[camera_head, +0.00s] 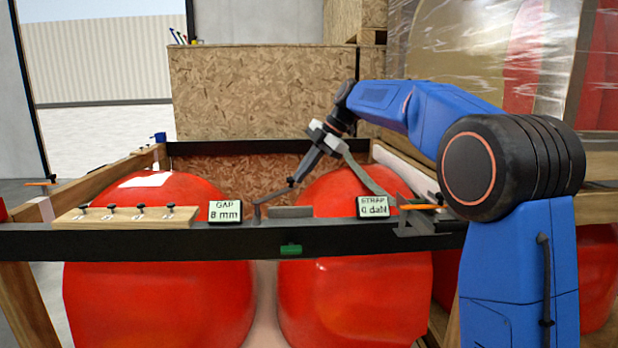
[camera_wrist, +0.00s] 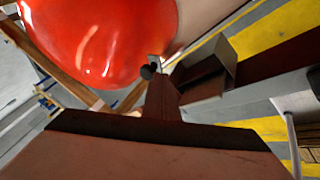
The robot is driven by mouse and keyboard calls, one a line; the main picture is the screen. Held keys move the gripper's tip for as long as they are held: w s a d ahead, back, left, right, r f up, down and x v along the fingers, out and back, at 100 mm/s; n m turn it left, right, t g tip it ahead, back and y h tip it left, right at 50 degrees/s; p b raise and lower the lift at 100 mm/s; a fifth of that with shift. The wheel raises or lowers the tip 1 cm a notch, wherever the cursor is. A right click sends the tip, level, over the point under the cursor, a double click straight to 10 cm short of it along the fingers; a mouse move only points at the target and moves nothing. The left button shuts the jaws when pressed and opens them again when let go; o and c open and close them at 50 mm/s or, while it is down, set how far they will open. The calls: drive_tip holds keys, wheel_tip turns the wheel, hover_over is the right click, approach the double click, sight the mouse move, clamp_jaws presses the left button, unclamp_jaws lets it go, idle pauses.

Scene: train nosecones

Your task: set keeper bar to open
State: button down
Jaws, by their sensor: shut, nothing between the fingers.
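The keeper bar appears to be the thin dark bar (camera_head: 273,193) above the front rail. It slopes up to the right from a small upright post to a black knob (camera_head: 291,181). My gripper (camera_head: 297,176) is shut and empty, pointing down and left with its tips at or just above the knob; I cannot tell if they touch. In the wrist view my gripper (camera_wrist: 160,86) is a dark shape rising from below, with a round black knob (camera_wrist: 148,71) close by its tip. Most of the bar is hidden there.
The dark front rail (camera_head: 150,240) carries a wooden peg board (camera_head: 125,216), a "GAP 8 mm" sign (camera_head: 225,211), a grey block (camera_head: 291,211) and a "STRAP 0 daN" sign (camera_head: 373,206). Red nosecones (camera_head: 160,290) fill the frame below. A grey strap (camera_head: 362,173) hangs right of my gripper.

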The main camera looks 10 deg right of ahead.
drive_tip(key=w+a+n+g, duration=0.1)
drive_tip(key=w+a+n, duration=0.1)
drive_tip(key=shift+w, duration=0.35)
drive_tip(key=shift+w+a, duration=0.5)
drive_tip(key=shift+a, duration=0.25)
drive_tip(key=shift+w+a, duration=0.5)
drive_tip(key=shift+a, duration=0.2)
